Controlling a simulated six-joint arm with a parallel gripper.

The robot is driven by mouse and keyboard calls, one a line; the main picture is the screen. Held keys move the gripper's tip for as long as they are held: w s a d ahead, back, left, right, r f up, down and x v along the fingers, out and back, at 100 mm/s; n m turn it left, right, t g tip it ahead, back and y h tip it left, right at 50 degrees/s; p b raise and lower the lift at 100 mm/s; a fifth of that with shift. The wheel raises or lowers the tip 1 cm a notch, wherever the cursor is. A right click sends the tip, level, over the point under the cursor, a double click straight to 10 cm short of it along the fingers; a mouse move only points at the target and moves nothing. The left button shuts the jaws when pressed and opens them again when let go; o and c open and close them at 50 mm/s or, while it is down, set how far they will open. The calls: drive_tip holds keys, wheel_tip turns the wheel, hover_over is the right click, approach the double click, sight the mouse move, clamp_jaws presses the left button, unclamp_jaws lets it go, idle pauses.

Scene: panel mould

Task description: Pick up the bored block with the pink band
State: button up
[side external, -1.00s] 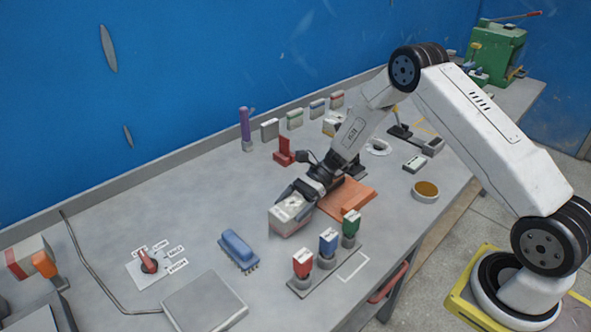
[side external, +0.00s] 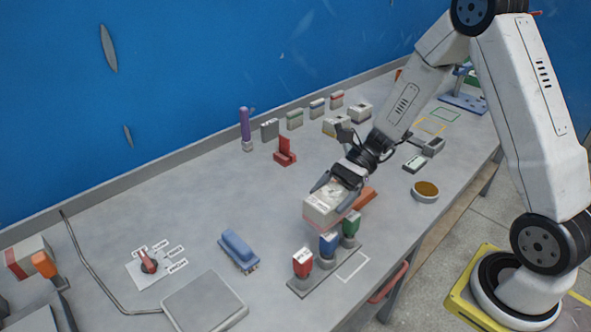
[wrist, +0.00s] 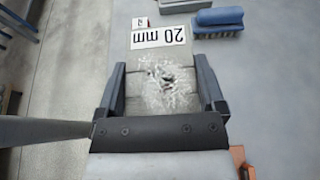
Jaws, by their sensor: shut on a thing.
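The bored block (side external: 325,210) is pale grey with a pink band along its lower edge in the side view. My gripper (side external: 338,187) is shut on it, with one finger on each side. The block appears held above the bench, close behind the stand of coloured plugs. In the wrist view, the block (wrist: 157,49) sits between the fingers of my gripper (wrist: 163,78). Its top face shows a "20 mm" label and a dark hole ringed by pale chips or dust. My gripper hides part of the block.
A stand with red, blue and green handled pieces (side external: 328,244) is close in front of the block. An orange-brown pad (side external: 366,196) lies partly hidden behind my gripper. A blue brush (side external: 238,250) and a grey plate (side external: 205,302) lie left. The bench middle (side external: 200,210) is clear.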

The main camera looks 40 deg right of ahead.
drive_tip(key=shift+s+d+r, duration=0.1)
drive_tip(key=shift+s+r, duration=0.3)
drive_tip(key=shift+s, duration=0.45)
drive_tip(key=shift+s+d+r, duration=0.1)
drive_tip(key=shift+s+r, duration=0.25)
drive_tip(key=shift+s, duration=0.45)
drive_tip(key=shift+a, duration=0.1)
